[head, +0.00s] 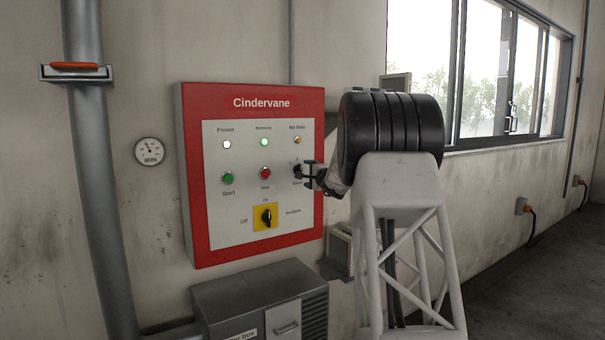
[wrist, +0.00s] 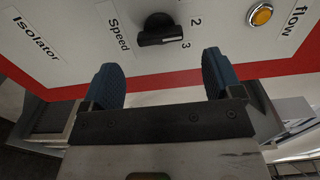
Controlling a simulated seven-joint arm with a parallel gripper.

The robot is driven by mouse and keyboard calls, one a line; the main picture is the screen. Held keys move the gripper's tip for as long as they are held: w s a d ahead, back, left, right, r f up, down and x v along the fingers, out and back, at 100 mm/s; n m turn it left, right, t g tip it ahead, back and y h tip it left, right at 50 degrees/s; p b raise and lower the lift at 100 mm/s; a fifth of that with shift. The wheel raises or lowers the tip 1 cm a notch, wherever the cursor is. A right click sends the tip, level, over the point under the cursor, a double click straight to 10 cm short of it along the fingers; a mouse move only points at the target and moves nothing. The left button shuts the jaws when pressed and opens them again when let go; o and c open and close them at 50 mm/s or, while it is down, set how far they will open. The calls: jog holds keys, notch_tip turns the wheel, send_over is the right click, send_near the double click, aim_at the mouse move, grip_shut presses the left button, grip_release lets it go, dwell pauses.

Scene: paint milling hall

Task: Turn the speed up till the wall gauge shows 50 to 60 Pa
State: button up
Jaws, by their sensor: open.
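The black speed knob (wrist: 163,30) sits on the panel at the top of the wrist view, with its bar lying across towards the 3. I cannot tell exactly which mark it points at. My gripper (wrist: 161,75) is open, its two blue-grey fingers apart and short of the knob in the picture, with nothing between them. In the head view my gripper (head: 306,172) is at the right side of the control panel (head: 313,225) and hides most of the knob. The round wall gauge (head: 149,151) hangs left of the panel; its reading is too small to tell.
The panel has a green start button (head: 228,178), a red button (head: 265,173) and a black isolator switch (head: 266,216) on yellow. Above them, the white and green lamps look lit. A grey box (head: 260,295) juts out below. A duct (head: 95,190) runs at left.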

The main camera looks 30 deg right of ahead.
aim_at(301, 171)
jog(key=shift+w, duration=2.55)
jog(key=c, duration=0.9)
jog(key=shift+m, duration=0.5)
jog(key=m, duration=0.3)
jog(key=shift+m, duration=2.5)
